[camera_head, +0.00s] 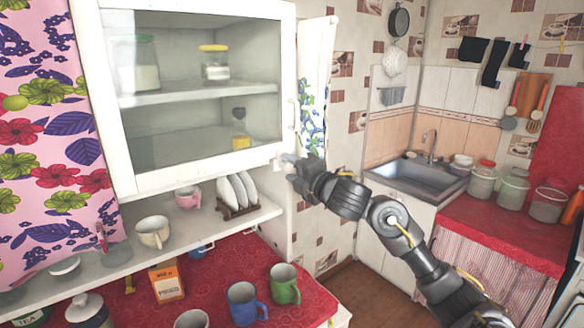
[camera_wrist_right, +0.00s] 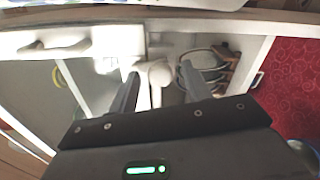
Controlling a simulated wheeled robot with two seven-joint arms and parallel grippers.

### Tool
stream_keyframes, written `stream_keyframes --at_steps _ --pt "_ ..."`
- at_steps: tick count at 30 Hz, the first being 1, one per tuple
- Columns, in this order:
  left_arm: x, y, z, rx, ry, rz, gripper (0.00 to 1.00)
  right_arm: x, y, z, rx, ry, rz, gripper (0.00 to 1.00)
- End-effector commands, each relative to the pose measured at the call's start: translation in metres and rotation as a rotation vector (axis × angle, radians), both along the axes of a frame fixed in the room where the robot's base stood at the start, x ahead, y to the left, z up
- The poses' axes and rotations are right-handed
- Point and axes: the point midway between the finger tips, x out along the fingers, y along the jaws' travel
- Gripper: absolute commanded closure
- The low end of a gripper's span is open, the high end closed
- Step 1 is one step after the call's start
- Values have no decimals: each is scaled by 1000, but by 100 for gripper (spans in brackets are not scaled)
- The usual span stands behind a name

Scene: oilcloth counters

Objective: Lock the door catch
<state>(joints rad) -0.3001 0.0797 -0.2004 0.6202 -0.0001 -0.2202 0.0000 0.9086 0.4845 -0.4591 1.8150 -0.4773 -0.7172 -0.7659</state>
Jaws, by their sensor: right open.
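The white-framed glass cabinet door (camera_head: 200,90) fills the upper left of the head view and looks shut. A pale, rounded catch (camera_wrist_right: 160,73) by the cabinet frame shows in the right wrist view. In the head view it is mostly hidden behind my gripper, near the door's lower right corner. My right gripper (camera_head: 287,165) is at that corner, reaching in from the right. In the wrist view its two dark fingers (camera_wrist_right: 160,84) are apart, one on each side of the catch. I cannot tell whether they touch it or which way it is turned. My left gripper is not in view.
Below the door, an open shelf (camera_head: 190,235) holds cups and a plate rack (camera_head: 238,195). Mugs, including a green one (camera_head: 285,284), stand on the red counter (camera_head: 225,265). A sink (camera_head: 417,178) and jars are at the right. A floral curtain (camera_head: 50,120) hangs at left.

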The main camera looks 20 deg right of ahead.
Motion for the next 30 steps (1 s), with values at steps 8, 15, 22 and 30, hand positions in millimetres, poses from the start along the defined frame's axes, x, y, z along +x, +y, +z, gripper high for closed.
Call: stream_keyframes --at_steps 8,15,22,30 --pt "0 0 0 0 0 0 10 1 1 0 0 0 0 52" --pt "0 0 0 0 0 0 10 1 0 0 0 0 -1 82" --pt "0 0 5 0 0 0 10 1 0 1 45 19 0 96" --pt "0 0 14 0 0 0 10 1 0 0 226 91 -1 96"
